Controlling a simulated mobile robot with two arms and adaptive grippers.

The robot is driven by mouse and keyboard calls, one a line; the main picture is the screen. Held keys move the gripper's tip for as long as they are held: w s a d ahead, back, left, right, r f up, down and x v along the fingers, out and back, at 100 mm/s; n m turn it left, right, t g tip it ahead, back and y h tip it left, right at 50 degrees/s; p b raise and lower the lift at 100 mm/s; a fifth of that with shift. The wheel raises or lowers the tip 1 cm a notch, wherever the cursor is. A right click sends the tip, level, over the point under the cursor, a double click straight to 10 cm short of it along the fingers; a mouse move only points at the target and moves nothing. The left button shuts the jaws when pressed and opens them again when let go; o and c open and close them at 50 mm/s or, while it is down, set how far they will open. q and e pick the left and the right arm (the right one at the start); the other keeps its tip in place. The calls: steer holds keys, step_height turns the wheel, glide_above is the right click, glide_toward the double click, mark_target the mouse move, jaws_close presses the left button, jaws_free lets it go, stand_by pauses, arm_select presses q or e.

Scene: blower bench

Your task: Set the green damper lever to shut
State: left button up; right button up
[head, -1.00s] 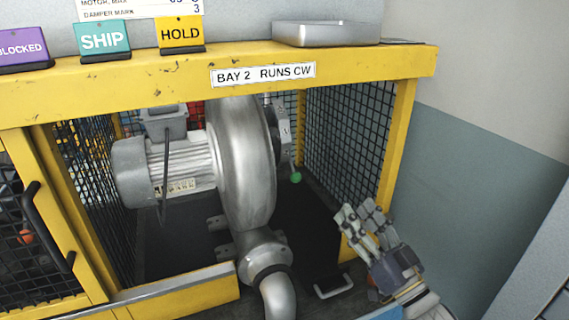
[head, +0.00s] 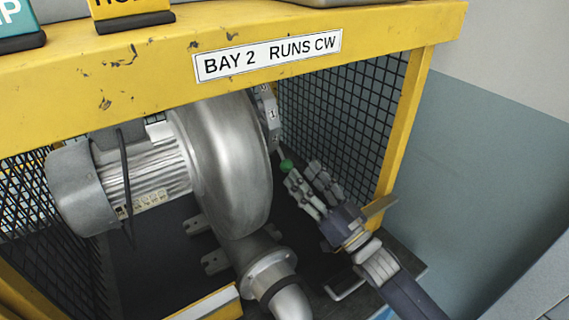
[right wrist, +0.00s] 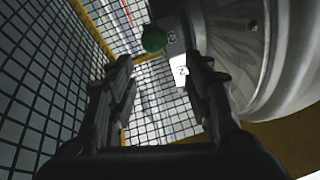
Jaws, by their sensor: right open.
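The green damper lever knob (head: 287,165) sits at the right of the silver blower (head: 225,165), below a number plate (head: 271,114). The plate shows a "1"; its other marks are hard to read. My right gripper (head: 307,180) is open and inside the bay, with its fingertips just below and to the right of the knob. In the right wrist view the green knob (right wrist: 154,39) shows beyond the two open fingers, between their lines and nearer the left one. A white label with a "2" (right wrist: 181,70) shows near the right finger. My left gripper is not in view.
The yellow frame beam (head: 130,85) with the "BAY 2 RUNS CW" sign (head: 268,55) runs above the bay. Black wire mesh (head: 345,120) and a yellow post (head: 402,125) close the right side. The motor (head: 120,180) fills the left.

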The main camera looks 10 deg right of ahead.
mark_target(286, 162)
steer(key=w+a, duration=0.1)
steer(key=w, duration=0.1)
steer(key=w+a+p, duration=0.1)
steer(key=w, duration=0.1)
steer(key=w+a, duration=0.1)
steer(key=w, duration=0.1)
steer(key=shift+w+a, duration=0.1)
steer(key=shift+a, duration=0.15)
jaws_close()
